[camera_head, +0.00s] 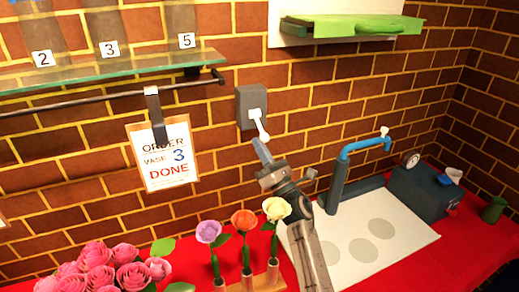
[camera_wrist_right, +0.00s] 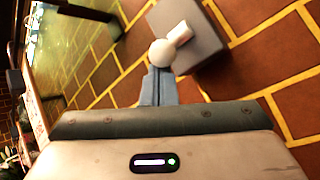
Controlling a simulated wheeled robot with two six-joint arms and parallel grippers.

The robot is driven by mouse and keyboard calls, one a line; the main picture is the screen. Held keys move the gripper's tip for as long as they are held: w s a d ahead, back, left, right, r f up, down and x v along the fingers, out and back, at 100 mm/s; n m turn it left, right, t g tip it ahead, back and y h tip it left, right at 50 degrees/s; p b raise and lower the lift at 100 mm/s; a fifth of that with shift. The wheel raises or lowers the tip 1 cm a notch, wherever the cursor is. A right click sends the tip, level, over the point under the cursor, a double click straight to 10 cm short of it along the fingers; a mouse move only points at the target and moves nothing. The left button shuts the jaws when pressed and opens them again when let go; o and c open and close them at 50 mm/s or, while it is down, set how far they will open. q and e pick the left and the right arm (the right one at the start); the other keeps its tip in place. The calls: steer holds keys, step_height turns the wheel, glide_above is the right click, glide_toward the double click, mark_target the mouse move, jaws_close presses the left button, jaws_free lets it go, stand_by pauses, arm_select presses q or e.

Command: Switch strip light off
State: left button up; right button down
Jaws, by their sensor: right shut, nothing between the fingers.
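A grey switch box (camera_head: 244,104) is fixed to the brick wall, with a white lever (camera_head: 261,126) that points down from it. My right gripper (camera_head: 262,149) is shut and empty, with its blue fingertips just below the lever's lower end. In the right wrist view, the shut fingers (camera_wrist_right: 157,85) point at the lever's round white knob (camera_wrist_right: 162,52) and appear to meet it; contact is hard to confirm. The grey box (camera_wrist_right: 190,35) lies just beyond. I cannot make out the strip light itself. My left gripper is not in view.
An order card (camera_head: 163,155) reading "VASE 3 DONE" hangs left of the switch from a rail under a glass shelf (camera_head: 110,67). Several flowers (camera_head: 246,220) stand below. A blue tap (camera_head: 362,146) and a white panel (camera_head: 395,238) are at right. A green flap (camera_head: 350,26) is above.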

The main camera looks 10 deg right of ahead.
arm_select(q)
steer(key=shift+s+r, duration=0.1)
arm_select(e)
steer(key=shift+s+r, duration=0.5)
steer(key=shift+r, duration=0.2)
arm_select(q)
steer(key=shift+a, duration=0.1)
arm_select(e)
steer(key=shift+d, duration=0.1)
